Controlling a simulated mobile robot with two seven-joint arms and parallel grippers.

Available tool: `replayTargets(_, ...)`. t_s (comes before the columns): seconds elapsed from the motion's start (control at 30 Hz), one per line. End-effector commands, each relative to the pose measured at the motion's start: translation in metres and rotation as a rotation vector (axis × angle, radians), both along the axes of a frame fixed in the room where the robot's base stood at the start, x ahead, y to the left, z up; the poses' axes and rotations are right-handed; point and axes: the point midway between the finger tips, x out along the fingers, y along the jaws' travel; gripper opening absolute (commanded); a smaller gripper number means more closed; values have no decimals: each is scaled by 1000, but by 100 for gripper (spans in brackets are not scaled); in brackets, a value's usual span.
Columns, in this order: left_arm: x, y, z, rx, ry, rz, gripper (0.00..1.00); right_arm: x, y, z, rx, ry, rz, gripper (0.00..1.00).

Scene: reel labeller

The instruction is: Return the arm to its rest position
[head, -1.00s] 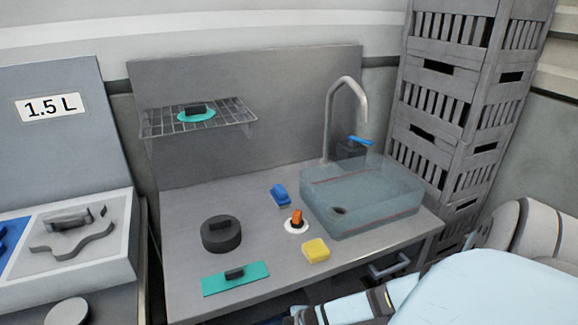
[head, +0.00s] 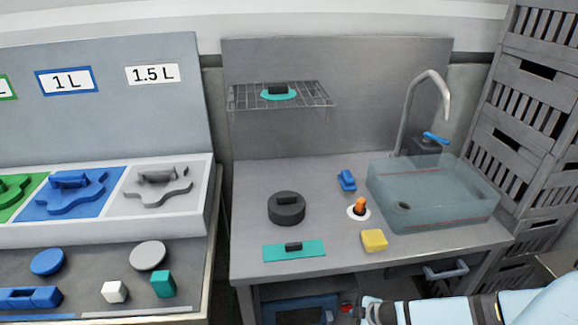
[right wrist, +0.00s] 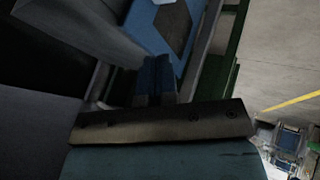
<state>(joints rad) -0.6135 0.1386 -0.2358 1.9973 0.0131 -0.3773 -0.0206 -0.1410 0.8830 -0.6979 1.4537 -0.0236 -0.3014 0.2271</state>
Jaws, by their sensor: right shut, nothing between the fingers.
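My right arm (head: 460,309) comes in low at the bottom right of the head view, in front of the sink bench. The head view does not clearly show its fingertips. In the right wrist view my right gripper (right wrist: 155,80) has its two dark blue fingers together, with nothing seen between them. My left arm and gripper are not in view.
The grey bench (head: 330,235) carries a sink basin (head: 430,195), a dark round block (head: 286,208), a teal plate (head: 294,251), a yellow sponge (head: 374,240) and a blue piece (head: 347,180). A labelled station (head: 110,235) stands left; grey crates (head: 530,120) stand right.

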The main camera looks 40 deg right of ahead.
Motion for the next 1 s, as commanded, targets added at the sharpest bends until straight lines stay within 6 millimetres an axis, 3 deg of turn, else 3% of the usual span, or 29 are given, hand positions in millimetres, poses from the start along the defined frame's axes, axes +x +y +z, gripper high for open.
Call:
replayTargets(0.17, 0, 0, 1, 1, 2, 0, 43, -2, 9, 1, 14, -2, 0, 0)
replayTargets(0.27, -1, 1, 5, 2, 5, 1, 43, -8, 43, 5, 68, -7, -1, 0)
replayTargets(0.37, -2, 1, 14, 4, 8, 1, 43, -18, 104, 20, 169, -22, -14, 0)
replayTargets(0.47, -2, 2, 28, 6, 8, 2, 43, -31, 174, 50, 298, -49, -48, 0)
replayTargets(0.53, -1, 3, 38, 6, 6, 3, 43, -39, 219, 81, 391, -77, -90, 0)
replayTargets(0.63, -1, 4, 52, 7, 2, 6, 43, -47, 261, 128, 499, -118, -167, 0)
replayTargets(0.8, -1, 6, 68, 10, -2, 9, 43, -57, 286, 188, 599, -177, -294, 0)
replayTargets(1.0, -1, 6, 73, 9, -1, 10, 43, -62, 286, 215, 631, -208, -368, 0)
